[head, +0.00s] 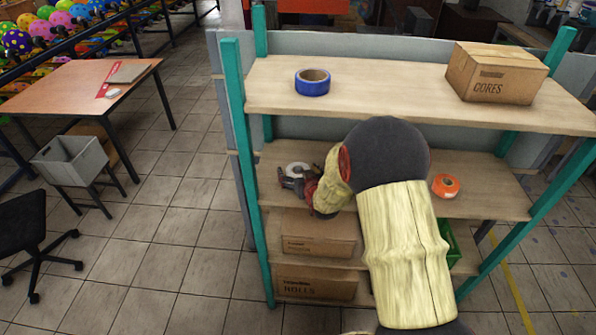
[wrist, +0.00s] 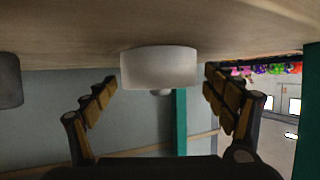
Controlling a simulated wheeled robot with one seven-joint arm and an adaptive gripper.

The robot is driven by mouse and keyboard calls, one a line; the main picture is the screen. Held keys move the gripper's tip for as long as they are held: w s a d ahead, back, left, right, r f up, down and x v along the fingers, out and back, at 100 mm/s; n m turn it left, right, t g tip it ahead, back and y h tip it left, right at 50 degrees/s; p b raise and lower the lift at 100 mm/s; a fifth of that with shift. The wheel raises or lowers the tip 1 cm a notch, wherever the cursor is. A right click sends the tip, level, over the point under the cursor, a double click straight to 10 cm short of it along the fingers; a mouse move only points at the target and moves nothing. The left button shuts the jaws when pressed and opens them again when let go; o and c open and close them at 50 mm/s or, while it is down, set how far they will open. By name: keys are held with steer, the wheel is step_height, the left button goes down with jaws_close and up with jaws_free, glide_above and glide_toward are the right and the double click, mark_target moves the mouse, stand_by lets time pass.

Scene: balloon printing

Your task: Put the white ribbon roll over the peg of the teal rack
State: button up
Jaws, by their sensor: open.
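The white ribbon roll (head: 298,169) lies flat on the middle shelf of the teal rack (head: 235,120), partly hidden by my gripper (head: 299,184). In the wrist view, which looks upside down, the white roll (wrist: 158,66) sits against the wooden shelf surface. A small grey stub (wrist: 160,92) shows at its face away from the wood; it looks like the peg's tip through the roll. My gripper (wrist: 161,84) is open, with one finger on each side of the roll and a visible gap on both sides.
A blue roll (head: 312,88) and a cardboard box (head: 492,75) are on the top shelf. An orange roll (head: 446,184) is right of my arm on the middle shelf. A dark grey object (wrist: 9,80) is at the wrist view's left edge.

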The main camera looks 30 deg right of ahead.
steer(key=v, duration=1.1)
steer(key=shift+s+r, duration=0.15)
steer(key=shift+s, duration=0.2)
steer(key=s+a+r+n+g+y, duration=0.1)
steer(key=s+a+r+g, duration=0.3)
steer(key=s+a+r, duration=0.6)
steer(key=s+a+r+g+y, duration=0.1)
steer(key=s+a+r, duration=0.1)
steer(key=s, duration=0.6)
steer(key=s+a+r+n+g+b, duration=0.1)
steer(key=s+a+r+g, duration=0.1)
steer(key=s+a, duration=0.3)
steer(key=s+r, duration=0.1)
steer(key=s, duration=0.3)
steer(key=shift+g+y, duration=0.3)
steer(key=shift+y, duration=0.1)
steer(key=shift+s+a, duration=0.15)
steer(key=shift+c, duration=0.6)
